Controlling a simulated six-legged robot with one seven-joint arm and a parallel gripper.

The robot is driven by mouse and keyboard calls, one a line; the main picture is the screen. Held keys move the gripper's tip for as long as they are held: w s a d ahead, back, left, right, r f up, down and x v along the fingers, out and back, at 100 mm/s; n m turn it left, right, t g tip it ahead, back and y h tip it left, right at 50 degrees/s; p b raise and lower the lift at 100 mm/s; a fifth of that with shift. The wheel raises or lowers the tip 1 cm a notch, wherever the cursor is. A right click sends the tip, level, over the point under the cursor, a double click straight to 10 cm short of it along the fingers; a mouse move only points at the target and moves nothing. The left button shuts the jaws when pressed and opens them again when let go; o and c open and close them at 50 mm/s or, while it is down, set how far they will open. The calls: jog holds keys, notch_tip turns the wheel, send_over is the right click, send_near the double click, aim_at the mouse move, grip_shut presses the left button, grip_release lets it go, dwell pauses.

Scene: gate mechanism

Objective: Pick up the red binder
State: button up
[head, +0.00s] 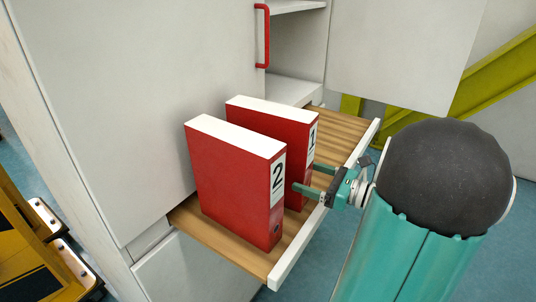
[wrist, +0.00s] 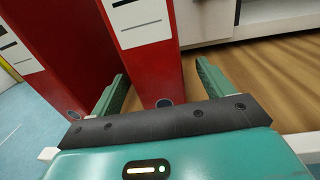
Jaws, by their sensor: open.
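Two red binders with white tops stand upright side by side in a wood-bottomed drawer (head: 340,128). The binder labelled 1 (head: 268,117) is farther back and partly hidden by the binder labelled 2 (head: 232,178). My gripper (head: 306,178) is open at the spine of binder 1, low down. In the wrist view, binder 1 (wrist: 158,65) stands between the open fingers (wrist: 162,82), with one finger on each side. The left finger is in the gap towards binder 2 (wrist: 48,50). I cannot tell whether either finger touches binder 1.
A grey cabinet (head: 140,80) rises behind the drawer, with a red handle (head: 266,36) above the binders. The drawer has a raised white front edge (head: 285,270) beneath my gripper. The drawer floor right of binder 1 is clear. A yellow-green beam (head: 490,75) stands at the right.

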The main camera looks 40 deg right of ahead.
aim_at(289, 169)
jog(key=x, duration=0.6)
jog(key=shift+a+r, duration=0.2)
jog(key=c, duration=1.6)
jog(key=shift+r, duration=0.15)
